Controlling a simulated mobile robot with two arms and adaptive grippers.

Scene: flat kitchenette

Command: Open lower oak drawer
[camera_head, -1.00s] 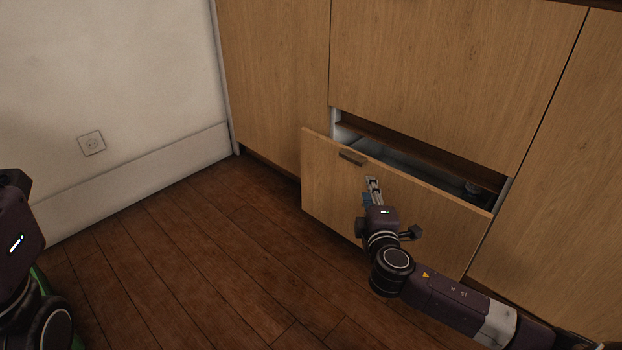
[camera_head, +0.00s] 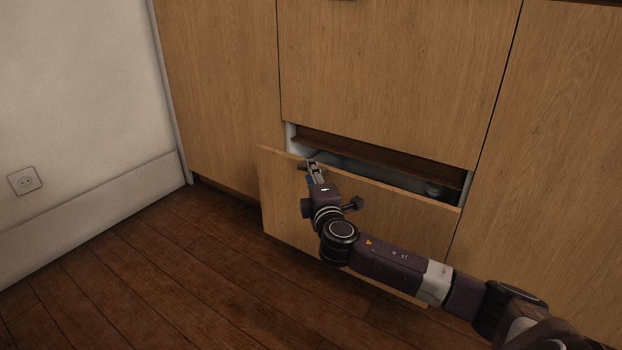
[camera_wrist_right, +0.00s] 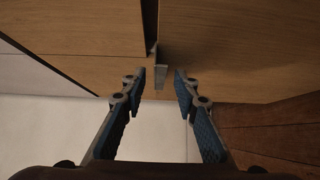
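The lower oak drawer (camera_head: 400,222) stands partly pulled out below a larger oak front in the head view. Its pale interior shows through the gap above its front. Its small metal handle is near the top left of that front, mostly hidden by my fingers in the head view. In the right wrist view the grey handle (camera_wrist_right: 161,77) lies between the fingertips. My right gripper (camera_head: 311,163) is open at the handle; its two fingers (camera_wrist_right: 160,76) stand apart, with visible space on either side of the handle. My left gripper is out of view.
A small dark round object (camera_head: 435,189) is inside the drawer at the right. Oak fronts (camera_head: 400,70) rise above and on both sides. A white wall with a socket (camera_head: 24,181) is at the left. The wooden floor (camera_head: 150,265) before the drawer is clear.

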